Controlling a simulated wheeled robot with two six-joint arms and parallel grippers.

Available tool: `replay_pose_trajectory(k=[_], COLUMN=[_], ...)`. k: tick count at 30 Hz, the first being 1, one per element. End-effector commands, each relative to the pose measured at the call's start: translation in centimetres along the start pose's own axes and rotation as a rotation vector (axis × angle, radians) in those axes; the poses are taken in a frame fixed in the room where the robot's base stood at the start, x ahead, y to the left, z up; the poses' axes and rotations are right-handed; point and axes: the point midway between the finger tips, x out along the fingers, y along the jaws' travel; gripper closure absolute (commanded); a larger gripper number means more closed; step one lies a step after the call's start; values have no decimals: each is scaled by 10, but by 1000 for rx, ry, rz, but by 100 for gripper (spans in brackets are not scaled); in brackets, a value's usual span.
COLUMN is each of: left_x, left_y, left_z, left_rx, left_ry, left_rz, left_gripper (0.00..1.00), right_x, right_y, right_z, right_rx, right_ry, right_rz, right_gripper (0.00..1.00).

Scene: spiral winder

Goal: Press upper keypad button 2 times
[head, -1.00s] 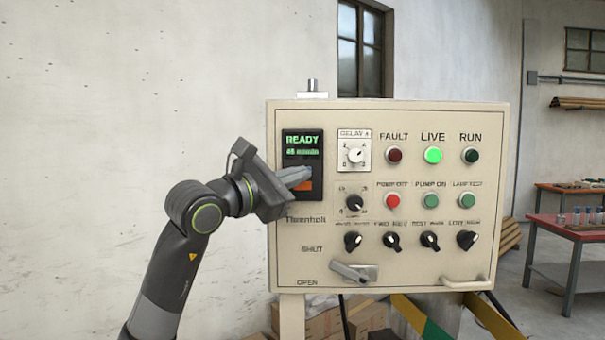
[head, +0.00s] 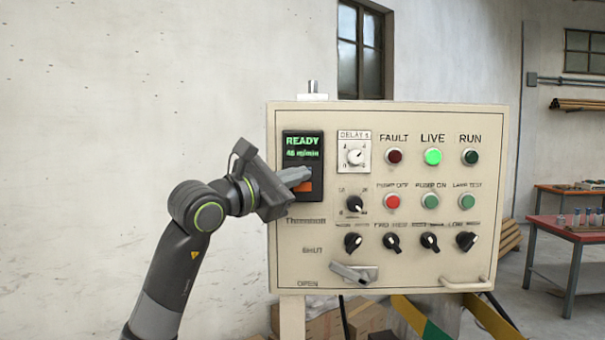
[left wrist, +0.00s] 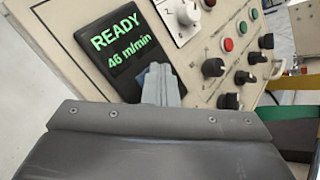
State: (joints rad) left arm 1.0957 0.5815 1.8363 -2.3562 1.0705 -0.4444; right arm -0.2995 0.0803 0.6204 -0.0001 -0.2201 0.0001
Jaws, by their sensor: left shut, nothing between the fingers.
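The dark keypad unit (head: 289,150) is at the upper left of the beige panel. Its green display (head: 302,147) reads READY and 46 m/min; it also shows in the left wrist view (left wrist: 117,42). My left gripper (head: 305,173) is shut and empty, its fingertips at the keypad below the display. In the left wrist view the fingertips (left wrist: 158,74) overlap a bluish patch there. The upper button is mostly or wholly hidden behind them, and I cannot tell whether they touch it. An orange key (head: 304,187) shows just below the fingers. My right gripper is not in view.
To the right are a delay dial (head: 355,157), indicator lamps including a lit green LIVE lamp (head: 433,157), buttons and several black selector knobs. A metal lever (head: 355,273) sticks out low on the panel. The wall left of the panel is clear.

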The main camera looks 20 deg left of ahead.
Motion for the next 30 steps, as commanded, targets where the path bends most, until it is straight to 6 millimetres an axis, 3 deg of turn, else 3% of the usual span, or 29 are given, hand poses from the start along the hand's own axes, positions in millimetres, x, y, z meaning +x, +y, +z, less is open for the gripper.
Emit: replay_pose_trajectory(k=[30], left_x=[-11], left_y=[-8], left_z=[7], left_rx=[-1], left_ry=[1], left_rz=[0], left_gripper=[100], right_x=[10], right_y=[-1], right_z=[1], right_rx=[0], right_ry=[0], right_rz=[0], right_gripper=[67])
